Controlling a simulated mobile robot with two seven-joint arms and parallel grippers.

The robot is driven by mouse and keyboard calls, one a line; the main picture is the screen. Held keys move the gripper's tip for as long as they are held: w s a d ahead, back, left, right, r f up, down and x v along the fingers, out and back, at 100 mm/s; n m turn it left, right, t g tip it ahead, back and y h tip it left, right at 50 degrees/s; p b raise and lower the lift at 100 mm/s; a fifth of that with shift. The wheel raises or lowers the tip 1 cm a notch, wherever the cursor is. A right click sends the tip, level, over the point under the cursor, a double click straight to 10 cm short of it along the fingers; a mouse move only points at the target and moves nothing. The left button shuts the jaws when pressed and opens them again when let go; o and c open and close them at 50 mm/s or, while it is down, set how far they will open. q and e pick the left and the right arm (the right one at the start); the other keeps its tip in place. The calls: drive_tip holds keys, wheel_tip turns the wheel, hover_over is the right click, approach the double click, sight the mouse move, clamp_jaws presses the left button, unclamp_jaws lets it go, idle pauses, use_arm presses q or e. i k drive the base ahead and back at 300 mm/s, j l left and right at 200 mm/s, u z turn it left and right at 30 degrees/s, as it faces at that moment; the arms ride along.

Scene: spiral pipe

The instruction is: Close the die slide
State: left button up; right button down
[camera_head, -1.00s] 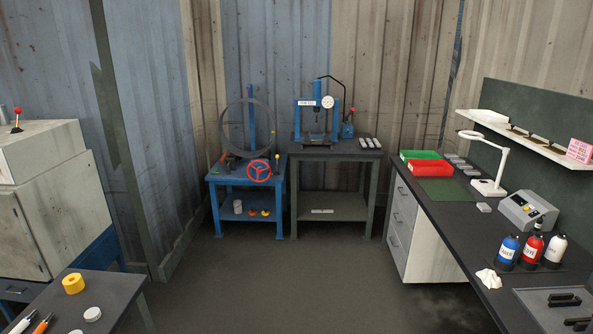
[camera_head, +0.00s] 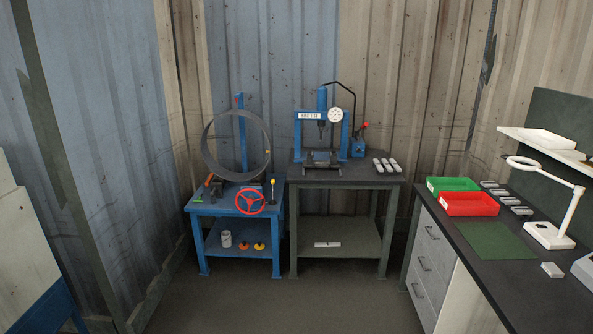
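A blue press (camera_head: 322,132) with a round white gauge (camera_head: 341,114) stands on a dark table ahead. A grey block sits low in its frame; whether this is the die slide, and how it stands, is too small to tell. Left of it, a blue bench (camera_head: 208,206) carries a large grey ring (camera_head: 206,147), a red handwheel (camera_head: 250,201) and a yellow-tipped lever (camera_head: 272,183). Neither of my grippers is in view.
A dark workbench (camera_head: 535,287) runs along the right, with a green tray (camera_head: 452,184), a red tray (camera_head: 469,204), a green mat (camera_head: 485,241) and a white magnifier lamp (camera_head: 550,235). Small grey blocks (camera_head: 386,165) lie right of the press. Floor ahead is clear.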

sight(332, 162)
drive_tip(key=i, duration=3.3)
drive_tip(key=i+u, duration=0.2)
drive_tip(key=i, duration=0.3)
drive_tip(key=i+l+u, duration=0.15)
drive_tip(key=i, duration=0.35)
